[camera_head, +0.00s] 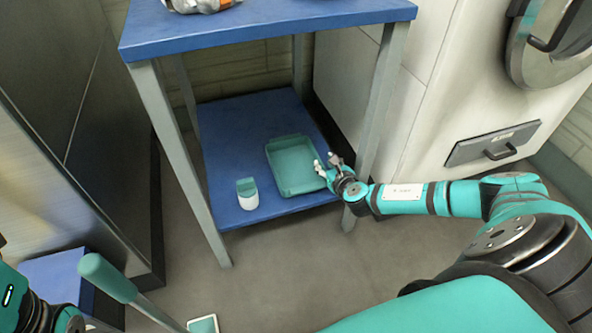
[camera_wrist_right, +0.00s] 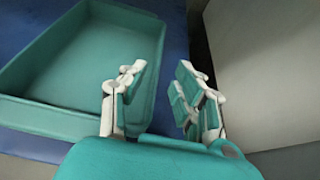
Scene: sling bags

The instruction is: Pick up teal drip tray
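The teal drip tray (camera_head: 292,165) is a shallow, empty rectangular tray lying flat on the blue lower shelf (camera_head: 235,140) of a grey-legged table. It also fills the upper left of the right wrist view (camera_wrist_right: 85,60). My right gripper (camera_head: 327,168) is at the tray's right side. In the wrist view its fingers (camera_wrist_right: 158,98) are apart, one over the tray's inside and one outside, with the right wall between them. I cannot tell whether either finger touches the wall. Part of my left arm shows at the lower left; its gripper is out of view.
A small white and teal container (camera_head: 247,194) stands left of the tray. The table's blue top (camera_head: 270,20) overhangs the shelf, and its front right leg (camera_head: 378,110) is close to my right gripper. A white cabinet (camera_head: 440,60) stands to the right.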

